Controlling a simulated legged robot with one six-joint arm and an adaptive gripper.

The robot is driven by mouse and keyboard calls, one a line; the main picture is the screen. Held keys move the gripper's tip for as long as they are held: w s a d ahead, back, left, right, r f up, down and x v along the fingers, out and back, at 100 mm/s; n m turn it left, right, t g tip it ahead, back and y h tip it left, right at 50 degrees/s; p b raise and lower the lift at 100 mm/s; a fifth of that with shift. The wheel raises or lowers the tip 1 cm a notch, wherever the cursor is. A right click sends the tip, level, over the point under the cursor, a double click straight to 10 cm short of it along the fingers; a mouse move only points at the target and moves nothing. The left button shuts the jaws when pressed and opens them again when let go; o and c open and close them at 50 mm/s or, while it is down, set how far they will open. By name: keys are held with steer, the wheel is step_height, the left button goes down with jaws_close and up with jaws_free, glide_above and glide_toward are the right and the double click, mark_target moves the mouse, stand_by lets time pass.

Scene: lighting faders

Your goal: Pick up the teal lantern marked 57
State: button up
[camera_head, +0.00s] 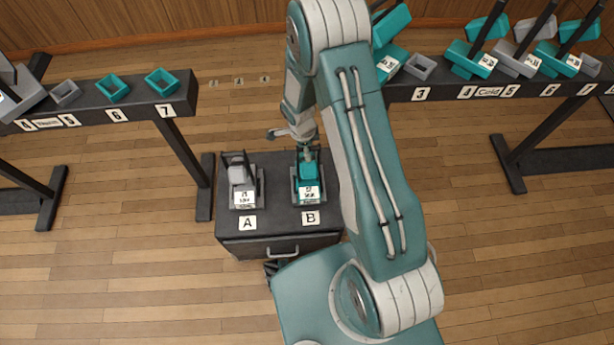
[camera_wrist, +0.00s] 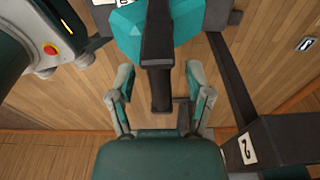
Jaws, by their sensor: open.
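A teal lantern (camera_head: 307,172) stands in slot B of the dark cabinet, with a white label on its front that is too small to read surely. My gripper (camera_head: 307,148) is over the back of this lantern in the head view and partly covers it. In the wrist view my gripper (camera_wrist: 160,98) is open, with one finger on each side of a dark upright handle (camera_wrist: 160,85). The teal body (camera_wrist: 128,30) shows at the top of that view. I see gaps between the fingers and the handle.
A grey lantern (camera_head: 242,172) stands close by in slot A of the cabinet (camera_head: 262,225). A rail with empty trays (camera_head: 113,88) is at left. Another rail (camera_head: 440,91) at right carries several teal and grey lanterns.

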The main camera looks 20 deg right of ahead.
steer(key=shift+d, duration=0.25)
jaws_close()
steer(key=shift+a+r, duration=0.1)
